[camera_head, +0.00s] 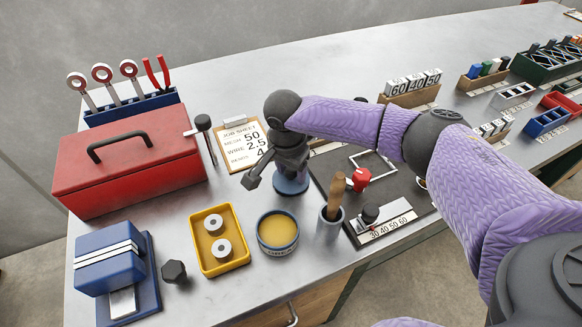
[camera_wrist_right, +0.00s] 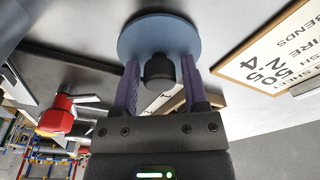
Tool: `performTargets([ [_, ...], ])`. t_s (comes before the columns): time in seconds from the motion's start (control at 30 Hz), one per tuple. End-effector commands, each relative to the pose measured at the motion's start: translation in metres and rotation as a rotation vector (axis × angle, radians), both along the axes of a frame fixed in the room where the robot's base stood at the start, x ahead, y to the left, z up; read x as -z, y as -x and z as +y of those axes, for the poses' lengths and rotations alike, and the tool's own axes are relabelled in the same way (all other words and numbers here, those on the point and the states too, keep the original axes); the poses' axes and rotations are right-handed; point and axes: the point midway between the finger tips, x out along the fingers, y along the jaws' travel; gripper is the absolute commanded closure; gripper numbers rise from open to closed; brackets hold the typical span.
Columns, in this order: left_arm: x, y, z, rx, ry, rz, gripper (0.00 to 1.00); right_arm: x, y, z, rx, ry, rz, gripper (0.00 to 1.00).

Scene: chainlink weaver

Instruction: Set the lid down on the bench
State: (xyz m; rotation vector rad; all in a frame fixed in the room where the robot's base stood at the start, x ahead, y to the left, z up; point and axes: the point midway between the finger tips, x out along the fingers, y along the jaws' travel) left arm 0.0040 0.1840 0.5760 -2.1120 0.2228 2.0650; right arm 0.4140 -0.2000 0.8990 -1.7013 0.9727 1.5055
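The lid is a flat blue disc (camera_head: 291,186) that appears to lie on the metal bench (camera_head: 225,290), behind the round blue tin (camera_head: 278,232). The tin is open, with yellow contents showing. My right gripper (camera_head: 290,170) is directly above the lid and hides part of it. In the right wrist view the lid (camera_wrist_right: 130,40) has a black knob (camera_wrist_right: 158,68). The knob sits between the two purple fingers of my right gripper (camera_wrist_right: 158,75), with a small gap seen on each side. My left gripper is not in view.
A job sheet clipboard (camera_head: 244,147) lies behind the lid. A yellow tray (camera_head: 205,264) with two rolls stands left of the tin. A grey cup (camera_head: 330,222) with a wooden handle stands right. A red toolbox (camera_head: 125,175) is at the left.

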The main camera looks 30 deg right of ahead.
Motion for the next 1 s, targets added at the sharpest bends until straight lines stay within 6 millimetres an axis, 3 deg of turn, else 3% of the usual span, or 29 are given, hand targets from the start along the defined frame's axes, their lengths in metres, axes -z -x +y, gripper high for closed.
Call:
performTargets([
  [0.07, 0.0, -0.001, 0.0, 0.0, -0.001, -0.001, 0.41, 0.0, 0.0, 0.0, 0.0, 0.0, 0.0, 0.25],
  [0.37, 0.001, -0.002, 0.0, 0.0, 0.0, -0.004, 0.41, -0.002, 0.0, -0.001, 0.001, 0.001, -0.001, 0.25],
  [0.73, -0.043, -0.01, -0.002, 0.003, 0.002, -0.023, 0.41, -0.099, 0.005, 0.01, 0.001, -0.002, -0.003, 0.25],
  [0.83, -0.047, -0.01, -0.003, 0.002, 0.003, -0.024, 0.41, -0.115, 0.006, 0.012, 0.0, -0.002, -0.003, 0.25],
  [1.0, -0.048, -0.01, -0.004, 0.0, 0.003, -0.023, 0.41, -0.123, 0.007, 0.012, 0.001, 0.0, 0.0, 0.25],
])
